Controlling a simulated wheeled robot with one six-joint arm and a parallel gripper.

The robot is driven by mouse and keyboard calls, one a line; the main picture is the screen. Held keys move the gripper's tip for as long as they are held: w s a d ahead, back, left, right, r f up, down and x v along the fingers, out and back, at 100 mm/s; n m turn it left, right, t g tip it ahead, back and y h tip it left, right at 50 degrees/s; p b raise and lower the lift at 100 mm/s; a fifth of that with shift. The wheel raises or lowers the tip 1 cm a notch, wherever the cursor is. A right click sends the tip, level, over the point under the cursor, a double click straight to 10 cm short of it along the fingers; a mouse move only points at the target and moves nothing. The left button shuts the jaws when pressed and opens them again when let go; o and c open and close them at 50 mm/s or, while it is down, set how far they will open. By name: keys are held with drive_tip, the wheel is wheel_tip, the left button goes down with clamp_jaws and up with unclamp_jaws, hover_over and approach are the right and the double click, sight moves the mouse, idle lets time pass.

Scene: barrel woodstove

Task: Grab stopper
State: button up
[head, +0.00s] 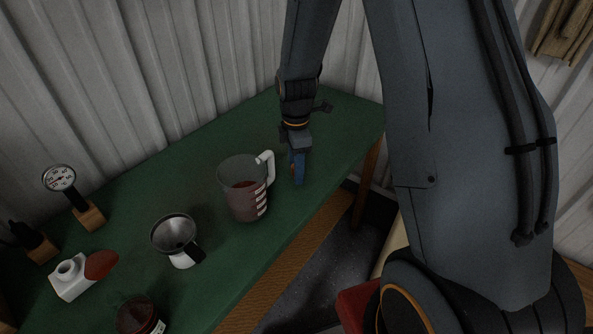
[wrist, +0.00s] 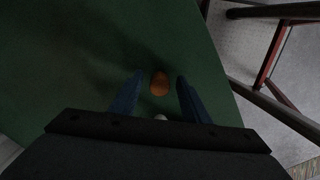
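An orange-brown rounded piece, which looks like the stopper (wrist: 159,83), is on the green table in the wrist view. It appears between the two blue fingers of my gripper (wrist: 158,92), near their tips, with a visible gap on each side. My gripper is open and points down. In the head view my gripper (head: 297,168) is low over the table, just right of the jug's handle. The stopper is mostly hidden by the fingers there. A small pale spot (wrist: 160,117) shows below the stopper in the wrist view; I cannot tell what it is.
A measuring jug (head: 242,190) with dark red liquid stands left of my gripper.

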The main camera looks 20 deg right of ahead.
drive_tip(key=c, duration=1)
drive_tip(key=shift+o, duration=0.2)
